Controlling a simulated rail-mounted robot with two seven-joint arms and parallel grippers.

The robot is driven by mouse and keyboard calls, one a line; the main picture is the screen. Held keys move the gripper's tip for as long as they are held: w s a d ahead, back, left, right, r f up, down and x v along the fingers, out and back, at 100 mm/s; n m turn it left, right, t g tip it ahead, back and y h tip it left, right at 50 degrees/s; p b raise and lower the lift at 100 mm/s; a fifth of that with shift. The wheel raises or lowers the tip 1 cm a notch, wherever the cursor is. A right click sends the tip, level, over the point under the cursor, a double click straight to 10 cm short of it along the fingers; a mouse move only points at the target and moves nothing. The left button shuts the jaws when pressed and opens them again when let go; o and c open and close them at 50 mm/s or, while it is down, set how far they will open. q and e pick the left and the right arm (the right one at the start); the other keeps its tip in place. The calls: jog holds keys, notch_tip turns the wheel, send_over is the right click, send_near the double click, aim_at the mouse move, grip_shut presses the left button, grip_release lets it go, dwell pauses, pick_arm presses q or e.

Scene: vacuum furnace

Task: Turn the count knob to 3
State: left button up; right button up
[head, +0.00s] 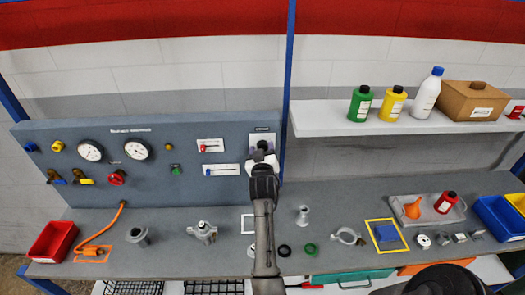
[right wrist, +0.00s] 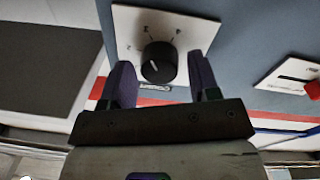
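The count knob (right wrist: 158,62) is black and round, on a white plate (right wrist: 195,27) with small marks around it. In the right wrist view, a short white line shows on its face, toward the left side. The marks are too blurred to read surely. In the head view the plate (head: 263,137) is on the right end of the grey panel, partly hidden by my gripper. My right gripper (right wrist: 162,88) is open, with one purple finger on each side of the knob's lower part and visible gaps on both sides.
The grey panel (head: 70,140) also carries gauges, a red knob (head: 117,178), valves and sliders (head: 222,170). The bench below holds metal fittings, a red bin (head: 52,241) and a tray (head: 400,214). Bottles stand on the shelf (head: 320,120) at right.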

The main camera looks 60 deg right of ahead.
jog(key=shift+o, duration=0.5)
